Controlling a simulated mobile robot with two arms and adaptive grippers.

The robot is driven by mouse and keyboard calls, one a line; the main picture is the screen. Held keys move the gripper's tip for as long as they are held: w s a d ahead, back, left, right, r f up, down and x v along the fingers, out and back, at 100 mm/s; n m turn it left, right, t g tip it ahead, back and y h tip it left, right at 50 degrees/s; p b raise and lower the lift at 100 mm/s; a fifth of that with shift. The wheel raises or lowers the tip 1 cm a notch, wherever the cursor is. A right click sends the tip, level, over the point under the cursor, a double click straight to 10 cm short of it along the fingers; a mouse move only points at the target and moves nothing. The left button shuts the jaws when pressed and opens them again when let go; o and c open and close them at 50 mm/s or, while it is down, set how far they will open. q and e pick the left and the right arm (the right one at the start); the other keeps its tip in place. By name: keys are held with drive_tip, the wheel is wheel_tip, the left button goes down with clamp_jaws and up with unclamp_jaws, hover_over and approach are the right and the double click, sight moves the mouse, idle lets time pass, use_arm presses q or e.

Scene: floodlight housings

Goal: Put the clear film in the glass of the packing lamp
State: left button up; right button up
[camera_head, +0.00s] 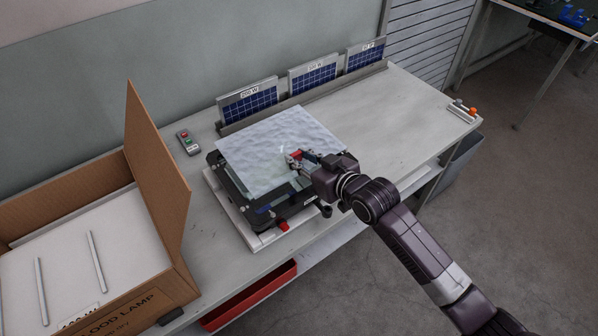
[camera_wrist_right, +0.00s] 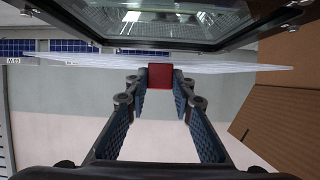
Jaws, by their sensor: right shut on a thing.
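The clear film (camera_head: 262,150) is a thin, pale, rippled sheet, lying roughly level over the packing lamp. It shows almost edge-on in the wrist view (camera_wrist_right: 230,67). My right gripper (camera_head: 297,160) is shut on the film by a red tab (camera_wrist_right: 160,76) at its edge. The packing lamp (camera_head: 247,205) is a black housing, largely covered by the film in the head view. In the wrist view its framed glass (camera_wrist_right: 180,22) shows beyond the film, with a gap between them. Whether the film touches the lamp elsewhere cannot be told. My left gripper is not in view.
The lamp sits on a white base (camera_head: 222,208) on the grey bench (camera_head: 425,115). An open cardboard box (camera_head: 150,300) stands at left, its flap raised. Solar panels (camera_head: 313,76) stand in a rack behind. A button remote (camera_head: 188,142) lies nearby. The right bench is mostly clear.

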sight(300, 183)
drive_tip(key=shift+f, duration=3.3)
drive_tip(key=shift+f, duration=0.15)
drive_tip(key=o, duration=0.8)
drive_tip(key=v, duration=1.2)
drive_tip(key=shift+b, duration=0.4)
drive_tip(key=shift+s+d, duration=0.1)
